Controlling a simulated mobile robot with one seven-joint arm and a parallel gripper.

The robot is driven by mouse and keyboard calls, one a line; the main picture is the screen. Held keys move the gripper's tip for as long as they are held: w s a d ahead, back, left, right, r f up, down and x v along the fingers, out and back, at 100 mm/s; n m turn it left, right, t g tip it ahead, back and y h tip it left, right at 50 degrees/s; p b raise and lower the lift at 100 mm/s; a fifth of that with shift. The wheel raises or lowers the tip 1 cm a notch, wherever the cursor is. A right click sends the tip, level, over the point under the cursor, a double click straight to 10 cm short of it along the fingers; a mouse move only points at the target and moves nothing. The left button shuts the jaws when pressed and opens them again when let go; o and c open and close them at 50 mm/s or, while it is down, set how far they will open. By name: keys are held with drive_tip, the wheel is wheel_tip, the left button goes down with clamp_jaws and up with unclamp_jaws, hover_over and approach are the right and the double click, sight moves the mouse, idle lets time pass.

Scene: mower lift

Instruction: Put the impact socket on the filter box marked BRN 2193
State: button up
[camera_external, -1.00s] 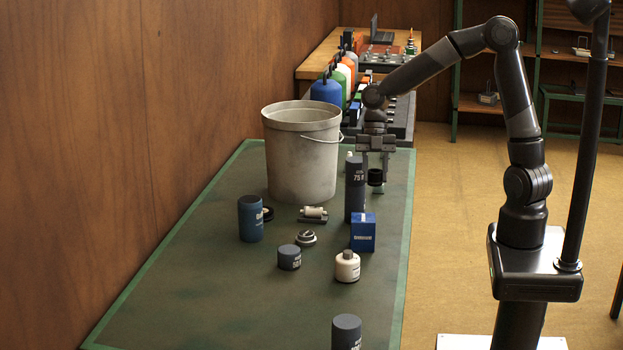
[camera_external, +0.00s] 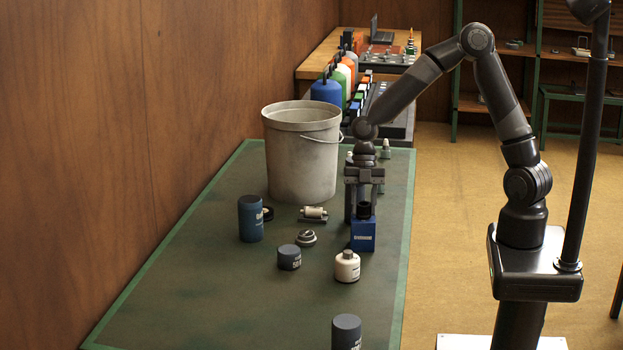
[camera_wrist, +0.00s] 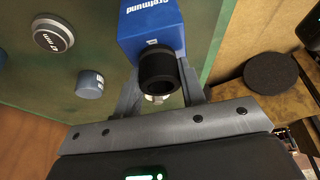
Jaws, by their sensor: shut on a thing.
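The black impact socket (camera_external: 364,209) is held in my gripper (camera_external: 364,208), directly over the small blue box (camera_external: 363,238) on the green table. In the wrist view the socket (camera_wrist: 158,69) is a hollow black cylinder between my fingers (camera_wrist: 160,90), and its outline overlaps one end of the blue box (camera_wrist: 150,22). I cannot tell whether the socket touches the box top. White lettering like "Grotmund" shows on the box; I cannot read BRN 2193 on it.
A large grey bucket (camera_external: 302,150) stands behind to the left. A white jar (camera_external: 347,266), a short grey cylinder (camera_external: 289,257), a ring-shaped part (camera_external: 306,238) and a blue cylinder (camera_external: 250,218) stand near the box. The table's front left is clear.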

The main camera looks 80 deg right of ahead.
drive_tip(key=o, duration=1.1)
drive_tip(key=shift+f, duration=0.1)
drive_tip(key=shift+c, duration=0.2)
drive_tip(key=s+v, duration=0.1)
drive_tip(key=v, duration=1.1)
drive_tip(key=s+d+r+m+t+h, duration=0.1)
drive_tip(key=s+r+m+t+h, duration=0.1)
drive_tip(key=s+m, duration=0.7)
drive_tip(key=s+d+r+m+t+h, duration=0.1)
drive_tip(key=s+r+m+t, duration=0.3)
drive_tip(key=s+m, duration=0.6)
drive_tip(key=shift+s+d+r+m+h, duration=0.25)
drive_tip(key=shift+s+r+h, duration=0.45)
drive_tip(key=shift+s+r, duration=0.65)
drive_tip(key=shift+s+f, duration=0.2)
drive_tip(key=shift+f, duration=0.05)
